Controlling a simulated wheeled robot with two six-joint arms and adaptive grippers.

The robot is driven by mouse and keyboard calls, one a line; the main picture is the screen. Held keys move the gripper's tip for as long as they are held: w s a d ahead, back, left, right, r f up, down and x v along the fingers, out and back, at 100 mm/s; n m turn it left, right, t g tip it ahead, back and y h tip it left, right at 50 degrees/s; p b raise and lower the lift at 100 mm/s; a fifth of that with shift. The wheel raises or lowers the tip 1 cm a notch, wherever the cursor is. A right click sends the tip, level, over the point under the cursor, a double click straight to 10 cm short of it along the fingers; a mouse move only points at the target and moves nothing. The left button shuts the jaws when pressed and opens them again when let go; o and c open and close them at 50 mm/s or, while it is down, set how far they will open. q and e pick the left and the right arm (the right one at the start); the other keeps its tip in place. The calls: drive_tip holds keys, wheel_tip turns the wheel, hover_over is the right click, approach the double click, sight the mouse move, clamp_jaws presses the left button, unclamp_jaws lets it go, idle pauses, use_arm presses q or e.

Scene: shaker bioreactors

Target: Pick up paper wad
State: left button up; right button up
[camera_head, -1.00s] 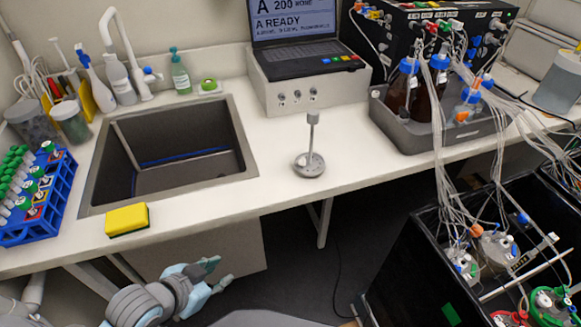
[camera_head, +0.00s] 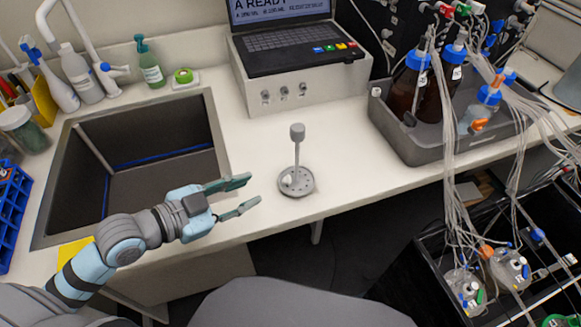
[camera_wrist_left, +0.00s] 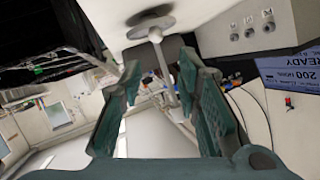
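A small whitish lump (camera_head: 287,181) sits on the round grey base of a short metal stand (camera_head: 298,133) on the white counter. It may be the paper wad, but it is too small to be sure. My left gripper (camera_head: 248,191) is open and empty, to the left of the stand's base and apart from it, with its fingers pointing at it. In the left wrist view the open fingers (camera_wrist_left: 160,75) frame the stand (camera_wrist_left: 152,25), which is beyond the tips. The lump cannot be made out there. My right gripper is not in view.
A sink (camera_head: 140,150) lies left, behind my left arm. A laptop (camera_head: 300,45) on a white box (camera_head: 300,95) stands behind the stand. A grey tray (camera_head: 405,135) with bottles and hanging tubes is at the right. The counter around the stand is clear.

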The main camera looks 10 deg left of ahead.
sight(284, 182)
use_arm(q)
drive_tip(key=x, duration=0.1)
drive_tip(key=b+x, duration=0.1)
drive_tip(key=x, duration=0.2)
drive_tip(key=shift+s+d+f, duration=0.1)
drive_tip(key=shift+s+d, duration=0.2)
drive_tip(key=shift+d, duration=0.05)
drive_tip(key=x, duration=0.4)
drive_tip(key=b+x, duration=0.1)
drive_tip(key=x, duration=0.2)
drive_tip(key=shift+w+a+f, duration=0.15)
drive_tip(key=shift+f, duration=0.2)
drive_tip(key=shift+w+d+f, duration=0.15)
drive_tip(key=shift+w+d, duration=0.05)
drive_tip(key=shift+d, duration=0.15)
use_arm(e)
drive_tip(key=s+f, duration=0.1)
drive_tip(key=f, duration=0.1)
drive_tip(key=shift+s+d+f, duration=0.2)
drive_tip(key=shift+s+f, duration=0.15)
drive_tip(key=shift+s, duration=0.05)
use_arm(q)
drive_tip(key=shift+f, duration=0.1)
drive_tip(key=c, duration=0.4)
drive_tip(key=shift+c, duration=0.2)
